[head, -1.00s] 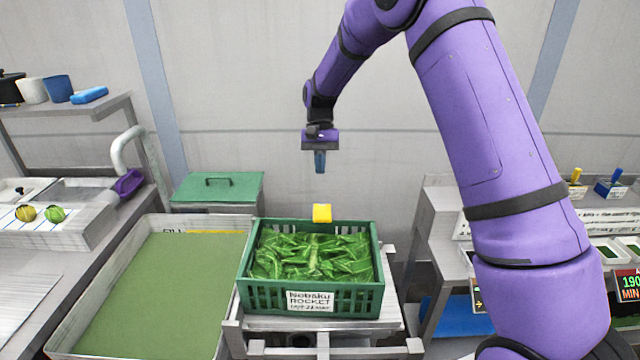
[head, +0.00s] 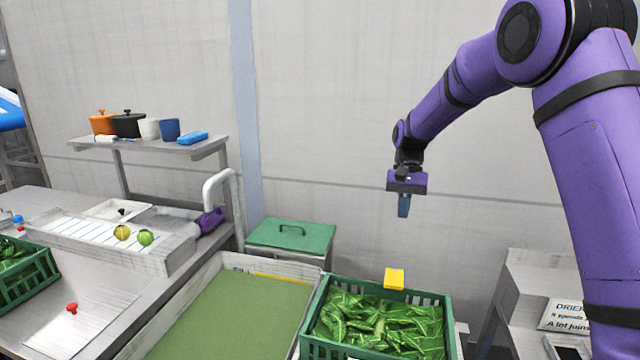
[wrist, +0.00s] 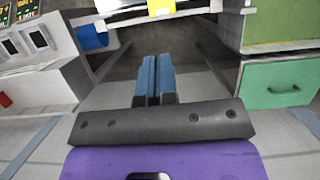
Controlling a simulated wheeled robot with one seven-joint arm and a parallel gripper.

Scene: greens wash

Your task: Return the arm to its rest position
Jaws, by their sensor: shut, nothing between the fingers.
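My gripper (head: 403,205) hangs from my purple arm with its blue fingers pointing down, in front of the back wall. It is above and beyond the green crate of bagged leaves at the lower right in the head view. In the wrist view the two blue fingers (wrist: 153,80) lie side by side, shut, with nothing between them.
The green crate (head: 452,325) holds leafy bags, with a yellow block (head: 394,278) at its back rim. A wide basin (head: 230,310) with a green bottom lies left of it. A green lidded bin (head: 290,238) stands behind. A shelf (head: 150,146) holds pots and cups.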

